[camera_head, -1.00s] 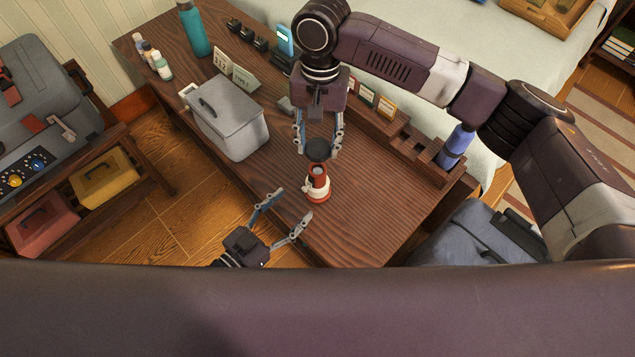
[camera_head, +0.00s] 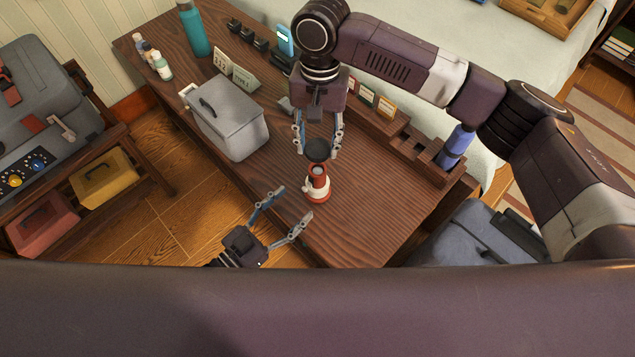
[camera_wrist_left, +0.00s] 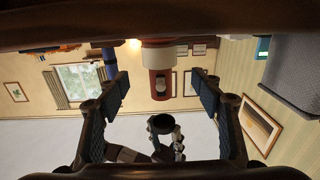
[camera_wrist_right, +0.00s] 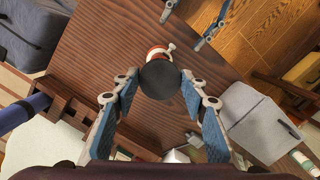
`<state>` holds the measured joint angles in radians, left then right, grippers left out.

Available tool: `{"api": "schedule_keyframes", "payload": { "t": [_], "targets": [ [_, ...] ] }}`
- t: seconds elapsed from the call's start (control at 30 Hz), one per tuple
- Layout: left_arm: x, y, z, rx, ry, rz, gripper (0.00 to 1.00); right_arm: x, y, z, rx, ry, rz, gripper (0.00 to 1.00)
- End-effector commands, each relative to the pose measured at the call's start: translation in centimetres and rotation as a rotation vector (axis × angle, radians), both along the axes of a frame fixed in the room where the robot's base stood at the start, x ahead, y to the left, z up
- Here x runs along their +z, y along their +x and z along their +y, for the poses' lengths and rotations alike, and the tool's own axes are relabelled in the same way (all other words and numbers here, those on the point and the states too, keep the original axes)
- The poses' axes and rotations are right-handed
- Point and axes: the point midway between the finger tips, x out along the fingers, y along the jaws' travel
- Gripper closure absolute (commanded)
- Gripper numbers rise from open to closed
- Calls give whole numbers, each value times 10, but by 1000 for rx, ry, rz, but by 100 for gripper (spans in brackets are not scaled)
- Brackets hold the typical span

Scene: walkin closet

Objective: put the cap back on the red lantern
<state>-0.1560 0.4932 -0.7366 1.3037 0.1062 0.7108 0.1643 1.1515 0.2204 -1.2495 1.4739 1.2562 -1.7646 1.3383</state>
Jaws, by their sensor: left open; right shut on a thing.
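The red lantern (camera_head: 318,184) stands upright on the wooden desk, with a white band near its foot. In the left wrist view the lantern (camera_wrist_left: 160,80) appears upside down. The dark round cap (camera_head: 317,150) is held by my right gripper (camera_head: 318,146), above the lantern's top and apart from it. In the right wrist view the cap (camera_wrist_right: 160,79) sits between the fingertips and hides most of the lantern (camera_wrist_right: 157,52). My left gripper (camera_head: 292,203) is open and empty, at the desk's front edge, left of and below the lantern.
A grey lidded bin (camera_head: 232,122) stands on the desk left of the lantern. A teal bottle (camera_head: 195,30), small bottles and cards stand farther back. A wooden organiser (camera_head: 425,151) lines the back right edge. The desk (camera_head: 375,215) is bare right of the lantern.

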Motion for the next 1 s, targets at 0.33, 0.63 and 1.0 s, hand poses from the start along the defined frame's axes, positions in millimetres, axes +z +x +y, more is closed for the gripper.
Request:
{"api": "schedule_keyframes", "payload": {
  "t": [0.33,0.63,1.0],
  "targets": [
    [2,49,-47,0,-1,-3,40,0,0,0,0,0,0,73],
    [0,68,-65,0,0,0,40,0,0,0,0,0,0,73],
    [0,69,-66,0,0,0,45,0,0,0,0,0,0,73]
  ]
}}
